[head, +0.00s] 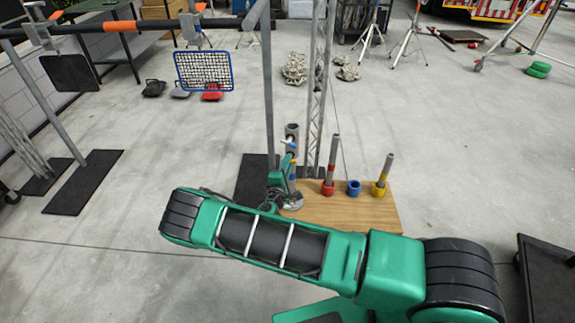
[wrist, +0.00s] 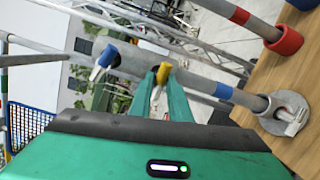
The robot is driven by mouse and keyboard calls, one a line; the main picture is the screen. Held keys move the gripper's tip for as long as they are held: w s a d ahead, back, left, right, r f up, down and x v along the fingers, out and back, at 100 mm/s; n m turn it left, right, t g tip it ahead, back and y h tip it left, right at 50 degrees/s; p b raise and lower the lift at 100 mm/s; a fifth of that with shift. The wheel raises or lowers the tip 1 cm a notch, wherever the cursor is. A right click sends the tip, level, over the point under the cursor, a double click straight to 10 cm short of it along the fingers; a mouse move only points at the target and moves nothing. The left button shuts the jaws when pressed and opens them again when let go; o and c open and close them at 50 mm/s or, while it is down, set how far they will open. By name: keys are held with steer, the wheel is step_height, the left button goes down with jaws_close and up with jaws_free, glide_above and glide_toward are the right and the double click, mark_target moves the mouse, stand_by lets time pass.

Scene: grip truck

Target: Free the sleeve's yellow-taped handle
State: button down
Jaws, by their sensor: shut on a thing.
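In the wrist view a wide grey sleeve (wrist: 130,62) sits around a grey pole that carries a blue band (wrist: 222,91). It has a yellow-taped handle (wrist: 162,72) and a blue-taped handle (wrist: 106,56) on its side. My gripper (wrist: 163,92) has its green fingers closed around the yellow-taped handle. The pole stands in a round grey flange (wrist: 285,108) with a pale lever on it. In the head view the sleeve (head: 292,132) is at the top of the upright pole, with my gripper (head: 287,165) beside it; the yellow-taped handle is hidden there.
A wooden board (head: 340,213) carries the pole. Red (head: 328,187), blue (head: 353,187) and yellow (head: 379,189) collars stand right of it; the red and yellow ones hold tubes. A lattice truss (head: 315,85) and a grey post (head: 268,100) rise close by.

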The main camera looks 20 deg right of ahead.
steer(key=shift+f, duration=0.15)
steer(key=c, duration=1.5)
jaws_free()
steer(key=shift+c, duration=0.2)
steer(key=v, duration=1)
steer(key=shift+s+a, duration=0.2)
steer(key=shift+s, duration=0.15)
steer(key=o, duration=0.7)
steer(key=shift+c, duration=0.2)
steer(key=w+d+n, duration=0.2)
steer(key=w+n, duration=0.1)
steer(key=n, duration=0.2)
steer(key=w+d+n, duration=0.2)
steer(key=w+n, duration=0.2)
steer(key=n, duration=0.1)
steer(key=w+d+n, duration=0.2)
steer(key=w+n, duration=0.2)
steer(key=n, duration=0.1)
steer(key=shift+f+n, duration=0.1)
steer(key=shift+n, duration=0.3)
